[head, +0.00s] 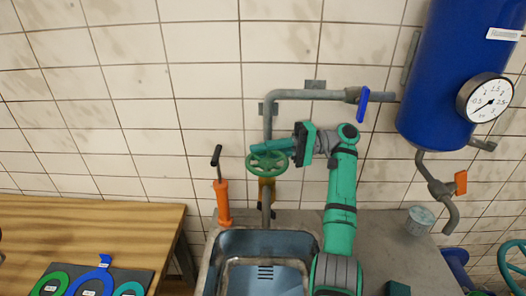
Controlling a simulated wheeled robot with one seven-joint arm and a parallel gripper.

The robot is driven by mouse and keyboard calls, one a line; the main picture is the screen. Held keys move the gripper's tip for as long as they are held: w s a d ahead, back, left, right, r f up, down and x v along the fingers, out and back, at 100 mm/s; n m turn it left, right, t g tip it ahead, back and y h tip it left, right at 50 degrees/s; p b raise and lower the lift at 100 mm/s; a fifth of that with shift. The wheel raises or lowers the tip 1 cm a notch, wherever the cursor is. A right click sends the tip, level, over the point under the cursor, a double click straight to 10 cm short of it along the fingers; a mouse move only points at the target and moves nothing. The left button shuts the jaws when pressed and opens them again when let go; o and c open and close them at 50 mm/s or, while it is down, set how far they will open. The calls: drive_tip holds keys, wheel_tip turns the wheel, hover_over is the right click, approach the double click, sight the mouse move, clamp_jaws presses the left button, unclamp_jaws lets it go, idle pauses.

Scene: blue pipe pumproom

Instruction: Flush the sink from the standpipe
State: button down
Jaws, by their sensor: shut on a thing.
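A grey standpipe (268,120) comes down the tiled wall above the sink (221,250), which is a blue-grey basin. A blue lever (363,104) stands upright on the pipe's upper right stretch. No water shows at the outlet.
A blue tank (435,70) with a gauge (485,99) hangs at right, with an orange-handled tap (460,183) below. An orange hand pump (222,195) stands left of the standpipe. A wooden table (90,225) fills the left.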

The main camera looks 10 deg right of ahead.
drive_tip(key=shift+s, duration=0.1)
idle(0.4)
drive_tip(key=c, duration=1.8)
unclamp_jaws()
drive_tip(key=shift+w, duration=0.25)
